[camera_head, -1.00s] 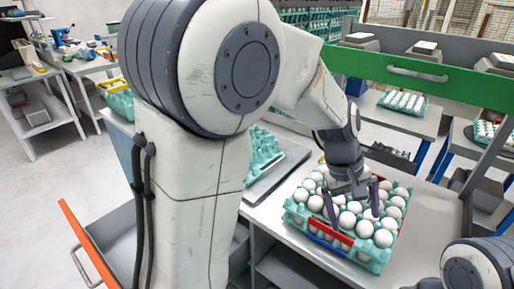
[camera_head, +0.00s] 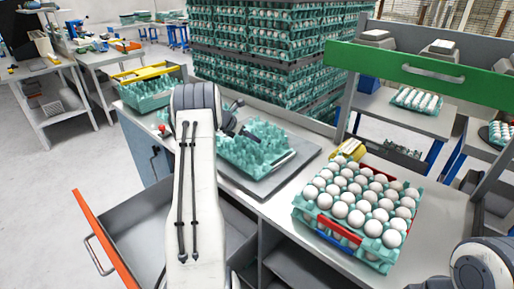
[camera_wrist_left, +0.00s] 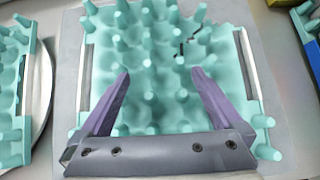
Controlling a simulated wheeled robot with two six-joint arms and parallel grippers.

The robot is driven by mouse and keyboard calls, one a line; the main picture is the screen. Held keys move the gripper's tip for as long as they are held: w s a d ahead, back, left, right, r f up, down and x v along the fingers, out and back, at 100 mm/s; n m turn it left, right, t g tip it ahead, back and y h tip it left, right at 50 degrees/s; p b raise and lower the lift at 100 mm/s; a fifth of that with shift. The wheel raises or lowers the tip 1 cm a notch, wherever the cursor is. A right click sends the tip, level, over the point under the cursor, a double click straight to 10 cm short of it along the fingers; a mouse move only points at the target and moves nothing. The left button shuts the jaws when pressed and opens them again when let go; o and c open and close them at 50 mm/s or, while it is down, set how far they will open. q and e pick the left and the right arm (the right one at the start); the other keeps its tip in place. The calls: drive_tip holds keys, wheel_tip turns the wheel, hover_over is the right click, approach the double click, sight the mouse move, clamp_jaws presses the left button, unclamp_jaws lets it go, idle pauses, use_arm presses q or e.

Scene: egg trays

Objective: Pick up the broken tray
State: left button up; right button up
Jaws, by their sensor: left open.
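An empty teal egg tray (camera_head: 255,152) lies on a grey flat platform on the bench. In the left wrist view the tray (camera_wrist_left: 150,45) fills the middle, with dark crack-like marks near its upper right. My left gripper (camera_wrist_left: 161,75) is open, its two purple fingers spread over the tray. The view does not show whether the fingertips touch it. In the head view my left arm reaches over the bench left of the tray and mostly hides the gripper. My right gripper is out of view; only part of the right arm shows at the lower right.
A stack of trays full of white eggs (camera_head: 355,205) stands right of the platform (camera_head: 290,172). Another teal tray (camera_head: 150,95) sits at the back left. An open drawer (camera_head: 135,235) juts out at the front left. Tall stacked egg trays (camera_head: 270,50) stand behind.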

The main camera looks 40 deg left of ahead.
sight(257, 146)
use_arm(q)
drive_tip(key=x, duration=0.1)
drive_tip(key=p+x, duration=0.1)
drive_tip(key=x, duration=0.3)
drive_tip(key=shift+d+r, duration=0.15)
drive_tip(key=shift+d, duration=0.2)
drive_tip(key=shift+w+f, duration=0.35)
drive_tip(key=shift+f, duration=0.05)
drive_tip(key=c, duration=1.5)
clamp_jaws()
drive_tip(key=shift+r, duration=0.1)
drive_tip(key=shift+r, duration=0.1)
